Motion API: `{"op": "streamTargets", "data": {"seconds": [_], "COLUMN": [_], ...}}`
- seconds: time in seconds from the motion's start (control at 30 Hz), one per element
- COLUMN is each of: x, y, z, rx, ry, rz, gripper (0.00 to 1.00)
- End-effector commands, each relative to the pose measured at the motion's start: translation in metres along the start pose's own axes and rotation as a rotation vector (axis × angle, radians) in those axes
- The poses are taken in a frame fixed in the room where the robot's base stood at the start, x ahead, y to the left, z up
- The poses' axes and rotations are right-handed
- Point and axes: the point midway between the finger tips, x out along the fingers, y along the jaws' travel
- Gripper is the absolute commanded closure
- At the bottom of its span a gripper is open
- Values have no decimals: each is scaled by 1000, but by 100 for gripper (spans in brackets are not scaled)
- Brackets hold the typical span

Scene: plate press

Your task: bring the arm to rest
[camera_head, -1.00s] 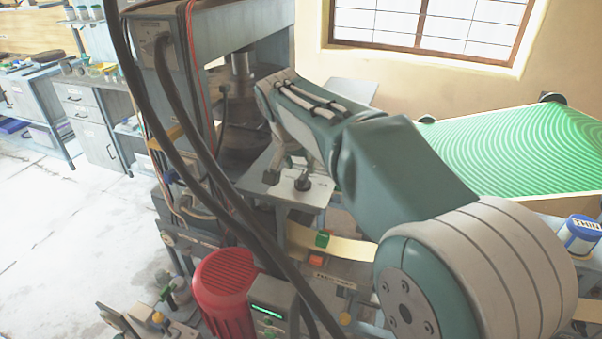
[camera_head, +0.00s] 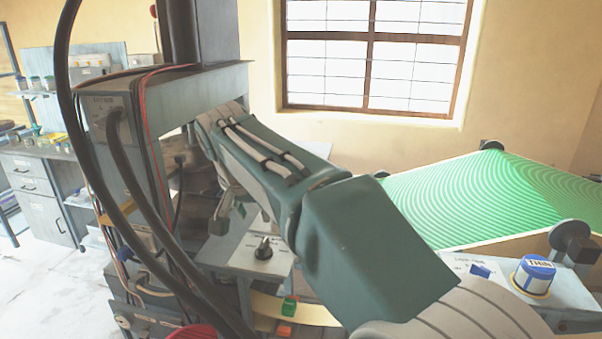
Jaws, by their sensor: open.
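My teal and pale grey arm (camera_head: 360,245) reaches from the lower right up and left to the press. Its far end is bent beside the press frame (camera_head: 205,85). My gripper (camera_head: 230,212) hangs below that bend, pointing down, partly hidden behind the forearm. Its jaws are open, and I see nothing held in them. It appears just above or in front of the small panel with a black knob (camera_head: 263,248); I cannot tell whether they touch.
Thick black cables (camera_head: 85,165) run down at the left, in front of the press. A green ridged sheet (camera_head: 500,195) lies at the right. A blue-lidded tub (camera_head: 534,276) stands on a panel nearby. A green block (camera_head: 290,305) sits below the arm. Open floor (camera_head: 60,280) shows at left.

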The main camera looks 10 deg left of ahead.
Motion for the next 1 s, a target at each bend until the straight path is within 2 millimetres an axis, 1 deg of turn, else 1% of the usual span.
{"op": "streamTargets", "data": {"seconds": [0.03, 0.07, 0.17, 0.2, 0.27, 0.3, 0.37, 0.4, 0.47, 0.5, 0.57, 0.6, 0.67, 0.7, 0.77, 0.8, 0.9, 1.0], "x": [-4, -6, -13, -15, -18, -19, -20, -21, -22, -21, -20, -18, -16, -14, -9, -5, 6, 15], "y": [15, 26, 72, 91, 118, 135, 160, 176, 198, 212, 232, 245, 263, 274, 290, 299, 318, 329], "z": [-2, -2, 2, 6, 13, 19, 30, 38, 52, 62, 78, 90, 108, 121, 141, 155, 187, 212], "rx": [4, 3, -6, -10, -17, -21, -26, -29, -35, -38, -42, -44, -48, -50, -51, -52, -56, -59], "ry": [2, 1, 0, 0, 2, 2, 7, 8, 15, 19, 26, 31, 40, 47, 56, 65, 82, 96], "rz": [-3, -5, -13, -18, -23, -27, -31, -34, -37, -40, -43, -44, -46, -46, -46, -45, -41, -37], "gripper": [47, 47, 47, 47, 47, 47, 47, 47, 47, 47, 47, 47, 47, 47, 47, 47, 47, 47]}}
